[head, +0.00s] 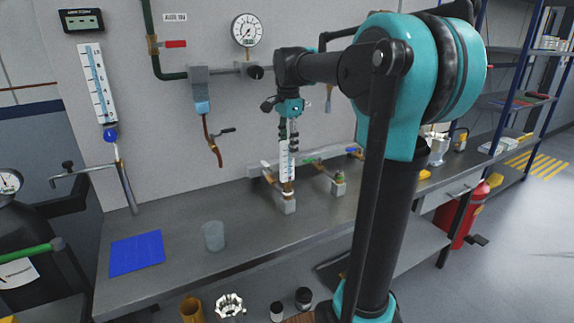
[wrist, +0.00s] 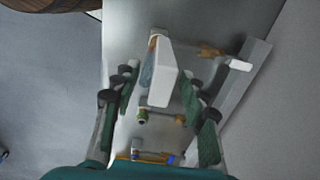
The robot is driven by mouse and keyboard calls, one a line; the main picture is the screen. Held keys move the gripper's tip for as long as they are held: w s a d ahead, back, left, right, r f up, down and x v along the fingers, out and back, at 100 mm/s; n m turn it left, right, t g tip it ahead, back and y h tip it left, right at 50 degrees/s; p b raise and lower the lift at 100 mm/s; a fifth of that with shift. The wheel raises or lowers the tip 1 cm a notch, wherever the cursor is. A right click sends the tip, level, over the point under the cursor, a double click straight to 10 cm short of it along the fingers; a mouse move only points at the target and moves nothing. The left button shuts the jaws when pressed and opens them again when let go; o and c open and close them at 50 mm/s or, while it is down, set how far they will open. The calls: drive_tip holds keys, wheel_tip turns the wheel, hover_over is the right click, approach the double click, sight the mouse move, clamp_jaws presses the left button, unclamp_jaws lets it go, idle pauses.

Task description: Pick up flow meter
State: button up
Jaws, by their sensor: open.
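A small flow meter (head: 286,168), upright with a white scaled face, stands on a fitting on the bench below my gripper (head: 288,142). In the wrist view the flow meter (wrist: 161,72) shows as a pale block between the two dark green fingers of my gripper (wrist: 158,88). The fingers are open, one on each side of it, with gaps visible. I cannot tell how far down its sides the fingertips reach. A larger scaled meter (head: 97,85) with a blue lower end is mounted on the wall at left.
A clear beaker (head: 214,236) and blue mat (head: 137,254) lie on the bench (head: 185,215) at left. A valve with a copper pipe (head: 212,135) hangs on the wall.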

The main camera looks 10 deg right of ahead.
hover_over(287, 180)
drive_tip(key=w, duration=0.1)
drive_tip(key=shift+w+d+f, duration=0.1)
drive_tip(key=shift+f, duration=2.25)
clamp_jaws()
